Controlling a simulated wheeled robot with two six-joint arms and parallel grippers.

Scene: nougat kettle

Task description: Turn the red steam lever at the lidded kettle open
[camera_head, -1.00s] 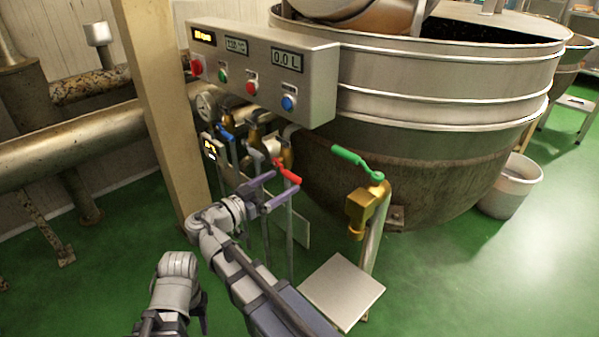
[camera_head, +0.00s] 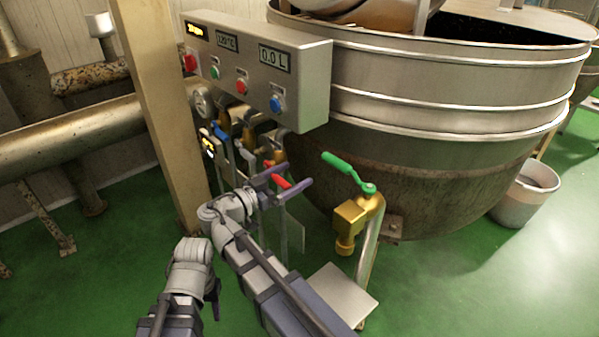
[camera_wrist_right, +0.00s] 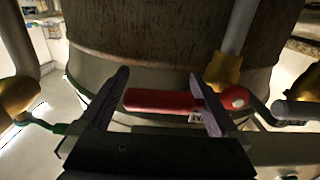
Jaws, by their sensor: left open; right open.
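The red steam lever (camera_head: 282,183) sits on the valve pipework below the control box, beside the lidded kettle (camera_head: 420,150). My right gripper (camera_head: 294,174) is open at it, with its two purple fingers on either side of the red handle in the head view. In the right wrist view, the red lever (camera_wrist_right: 160,100) lies crosswise across the gap between the fingers (camera_wrist_right: 160,88). The right finger overlaps the handle near its pale-centred hub; contact cannot be told.
A green-handled brass valve (camera_head: 352,213) stands just right of my right gripper. The control box (camera_head: 262,70) hangs above, and a beige post (camera_head: 158,110) stands at the left. A blue lever (camera_head: 219,132) is close behind.

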